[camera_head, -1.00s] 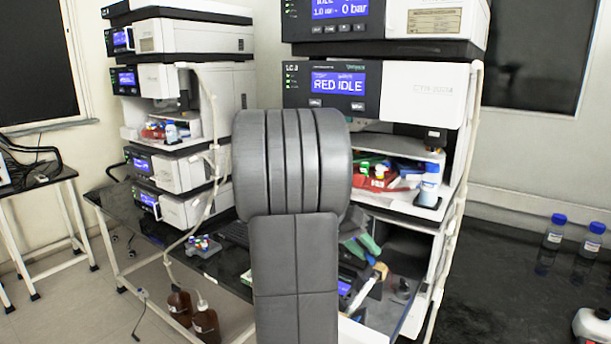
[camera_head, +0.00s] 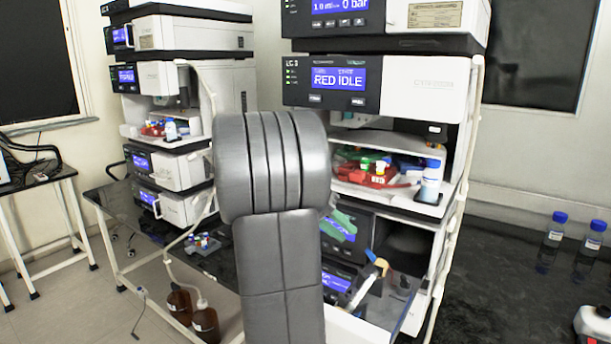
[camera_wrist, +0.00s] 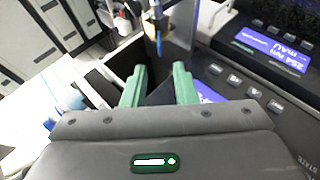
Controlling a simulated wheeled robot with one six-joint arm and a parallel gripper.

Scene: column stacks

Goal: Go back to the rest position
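My gripper (camera_wrist: 158,82) shows in the wrist view with its two green fingers apart. Nothing shows between the fingertips. In the head view, part of my gripper (camera_head: 340,226) shows in green just right of my grey arm, in front of the right column stack (camera_head: 425,85). The rest of it is hidden behind the arm. In the wrist view, a dark instrument panel with buttons and a lit blue display (camera_wrist: 268,47) lies to the right of the fingers.
A left column stack (camera_head: 172,95) stands behind. Brown bottles (camera_head: 204,320) sit low at left. Blue-capped bottles (camera_head: 553,240) stand on the dark bench at right.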

